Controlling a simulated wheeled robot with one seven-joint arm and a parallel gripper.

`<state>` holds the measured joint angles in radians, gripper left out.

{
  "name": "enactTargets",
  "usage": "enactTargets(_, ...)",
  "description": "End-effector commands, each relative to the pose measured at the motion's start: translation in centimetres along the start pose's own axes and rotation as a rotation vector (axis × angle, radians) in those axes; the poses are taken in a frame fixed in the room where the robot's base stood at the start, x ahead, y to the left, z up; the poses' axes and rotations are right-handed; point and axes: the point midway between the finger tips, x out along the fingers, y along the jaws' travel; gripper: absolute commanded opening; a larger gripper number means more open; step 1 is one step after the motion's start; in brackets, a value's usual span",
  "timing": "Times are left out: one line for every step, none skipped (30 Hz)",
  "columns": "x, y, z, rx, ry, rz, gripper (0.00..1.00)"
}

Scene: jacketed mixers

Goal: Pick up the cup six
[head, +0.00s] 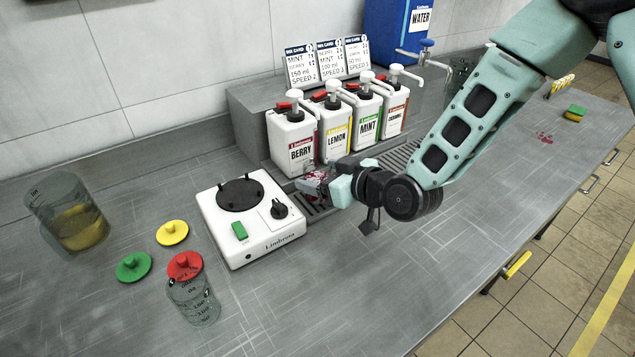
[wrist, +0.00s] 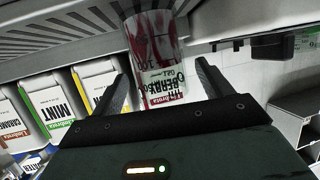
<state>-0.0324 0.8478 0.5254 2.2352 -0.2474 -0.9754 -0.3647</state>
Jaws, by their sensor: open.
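A see-through cup with red streaks (wrist: 155,60) stands between my open fingers in the wrist view. Printed letters show on or through it. It is small and partly covered by my gripper (head: 327,184) in the head view, in front of the berry bottle. My gripper (wrist: 161,64) also shows in the wrist view, with a finger on each side of the cup. I cannot tell whether the fingers touch it. No number six is legible on any cup. A clear marked cup (head: 193,303) stands at the front left, and a larger cup with yellow liquid (head: 80,228) stands at the far left.
The white mixer base (head: 250,215) is left of my gripper. The berry (head: 292,140), lemon (head: 334,125), mint (head: 367,117) and caramel (head: 396,105) bottles stand behind. Yellow (head: 172,232), green (head: 133,266) and red (head: 184,264) lids are at left. The front counter is clear.

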Motion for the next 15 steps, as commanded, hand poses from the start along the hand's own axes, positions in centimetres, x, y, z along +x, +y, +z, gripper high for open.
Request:
enactTargets(0.7, -0.2, 0.0, 0.001, -0.001, -0.003, 0.78)
enactTargets(1.0, -0.2, 0.0, 0.001, -0.001, -0.003, 0.78)
enactTargets(1.3, -0.1, 0.0, 0.001, -0.001, -0.002, 0.78)
enactTargets(1.4, -0.1, 0.1, 0.001, -0.002, -0.002, 0.78)
enactTargets(1.6, -0.1, 0.1, 0.001, -0.002, -0.002, 0.78)
enactTargets(1.7, -0.1, 0.1, 0.0, -0.002, -0.002, 0.78)
enactTargets(1.7, -0.1, 0.1, 0.0, -0.001, -0.001, 0.78)
enactTargets(1.7, -0.1, 0.1, 0.0, -0.001, -0.001, 0.78)
enactTargets(1.7, -0.1, 0.1, 0.0, -0.001, -0.001, 0.78)
enactTargets(1.7, -0.1, 0.1, 0.0, -0.001, -0.001, 0.78)
enactTargets(1.7, -0.1, 0.1, 0.0, -0.001, -0.001, 0.78)
enactTargets(1.7, -0.1, 0.1, 0.0, -0.001, -0.001, 0.75)
enactTargets(1.7, -0.1, 0.1, 0.0, -0.001, -0.001, 0.67)
enactTargets(1.6, -0.1, 0.1, 0.0, -0.001, -0.001, 0.59)
enactTargets(1.6, -0.1, 0.1, 0.0, -0.001, -0.001, 0.48)
